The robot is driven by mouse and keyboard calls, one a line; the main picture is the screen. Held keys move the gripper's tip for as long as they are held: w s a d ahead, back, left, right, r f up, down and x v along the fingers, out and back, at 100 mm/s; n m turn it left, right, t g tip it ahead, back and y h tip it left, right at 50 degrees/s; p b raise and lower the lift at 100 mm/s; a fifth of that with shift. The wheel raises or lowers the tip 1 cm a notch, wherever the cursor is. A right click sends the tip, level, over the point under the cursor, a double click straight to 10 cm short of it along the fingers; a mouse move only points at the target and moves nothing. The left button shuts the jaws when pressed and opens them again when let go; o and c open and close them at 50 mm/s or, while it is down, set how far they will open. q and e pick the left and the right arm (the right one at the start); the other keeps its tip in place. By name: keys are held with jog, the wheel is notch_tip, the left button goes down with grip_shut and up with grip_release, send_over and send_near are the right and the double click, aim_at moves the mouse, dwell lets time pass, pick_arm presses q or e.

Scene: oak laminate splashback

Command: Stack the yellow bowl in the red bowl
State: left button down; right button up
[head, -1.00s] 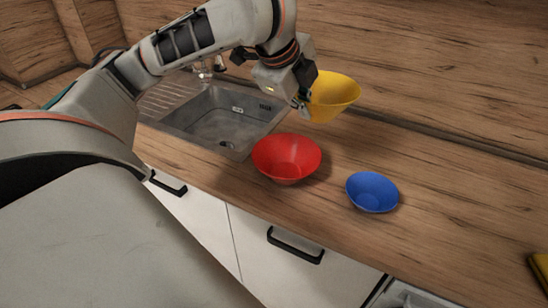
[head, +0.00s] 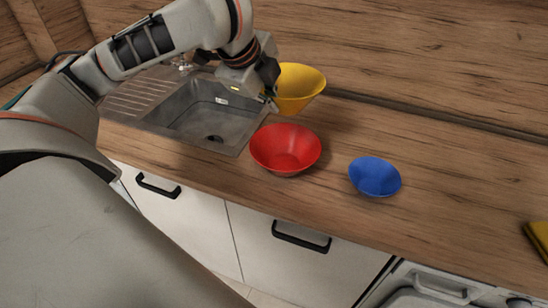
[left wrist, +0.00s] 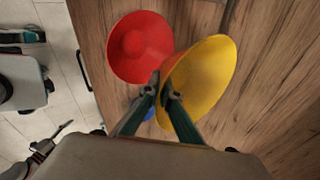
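The yellow bowl (head: 300,88) is held in the air by its near left rim in my left gripper (head: 272,97), above and a little behind the red bowl. The red bowl (head: 285,149) stands upright and empty on the counter near the front edge. In the left wrist view the gripper's fingers (left wrist: 162,92) close on the rim of the yellow bowl (left wrist: 205,80), which is tilted beside the red bowl (left wrist: 138,50). The fingertips are partly hidden in the head view. My right gripper is in neither view.
A blue bowl (head: 375,177) stands on the wooden counter (head: 450,190) to the right of the red one. A metal sink (head: 205,118) is at the left. A yellow item (head: 538,238) lies at the right edge. Free counter lies right of the blue bowl.

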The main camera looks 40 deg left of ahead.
pick_arm(q)
notch_tip(320, 180, down, 13)
jog(key=b, duration=0.5)
jog(key=shift+f, duration=0.1)
notch_tip(320, 180, down, 3)
jog(key=shift+f+b, duration=0.2)
jog(key=shift+b, duration=0.65)
jog(key=shift+f, duration=0.1)
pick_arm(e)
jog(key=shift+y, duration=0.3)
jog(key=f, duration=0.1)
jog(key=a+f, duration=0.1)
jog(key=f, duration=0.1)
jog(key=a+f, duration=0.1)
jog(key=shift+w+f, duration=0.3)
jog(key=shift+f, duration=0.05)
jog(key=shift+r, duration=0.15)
pick_arm(q)
jog(key=shift+f, duration=0.35)
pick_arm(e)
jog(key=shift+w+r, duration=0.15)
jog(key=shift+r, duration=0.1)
